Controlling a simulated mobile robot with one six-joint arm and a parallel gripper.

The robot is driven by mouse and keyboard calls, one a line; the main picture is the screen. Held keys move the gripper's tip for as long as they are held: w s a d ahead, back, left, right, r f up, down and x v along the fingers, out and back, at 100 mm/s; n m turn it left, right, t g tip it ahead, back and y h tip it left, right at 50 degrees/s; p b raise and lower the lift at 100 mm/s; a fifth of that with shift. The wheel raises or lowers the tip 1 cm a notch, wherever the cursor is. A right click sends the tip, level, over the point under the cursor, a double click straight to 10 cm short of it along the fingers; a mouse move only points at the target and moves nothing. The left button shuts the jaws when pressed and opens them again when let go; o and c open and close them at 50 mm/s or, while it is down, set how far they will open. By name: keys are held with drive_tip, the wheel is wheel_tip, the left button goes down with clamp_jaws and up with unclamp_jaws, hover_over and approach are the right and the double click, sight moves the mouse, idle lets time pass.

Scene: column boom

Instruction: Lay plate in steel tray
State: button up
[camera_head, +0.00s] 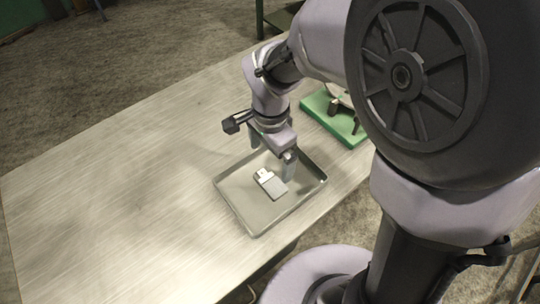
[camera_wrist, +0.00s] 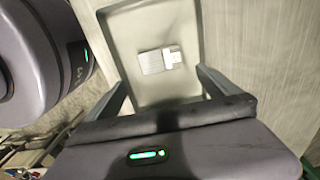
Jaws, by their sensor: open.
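The plate (camera_head: 270,183) is a small grey flat piece with a white part at one end. It lies on the floor of the steel tray (camera_head: 246,217), inside the rim. The plate also shows in the wrist view (camera_wrist: 152,62), near the middle of the tray (camera_wrist: 185,20). My gripper (camera_head: 272,163) is above the tray's far side, its fingers pointing down. In the wrist view my gripper (camera_wrist: 163,88) has its fingers wide apart with nothing between them. The plate is clear of the fingers.
A green board (camera_head: 318,110) with dark parts on it lies beyond the tray at the right, partly hidden by my arm. The table (camera_head: 110,190) is bare to the left of the tray. The table's front edge runs close to the tray.

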drive_tip(key=s+d+r+n+t+y, duration=0.1)
drive_tip(key=s+d+r+n+t, duration=0.2)
drive_tip(key=s+r, duration=0.2)
drive_tip(key=s+d+r+n+t+y, duration=0.1)
drive_tip(key=s+d+r+n+t, duration=0.1)
drive_tip(key=s+r, duration=0.4)
wheel_tip(320, 180, up, 4)
drive_tip(key=shift+s+d+f+n+t, duration=0.15)
drive_tip(key=shift+d+n+t, duration=0.25)
drive_tip(key=shift+d+n, duration=0.55)
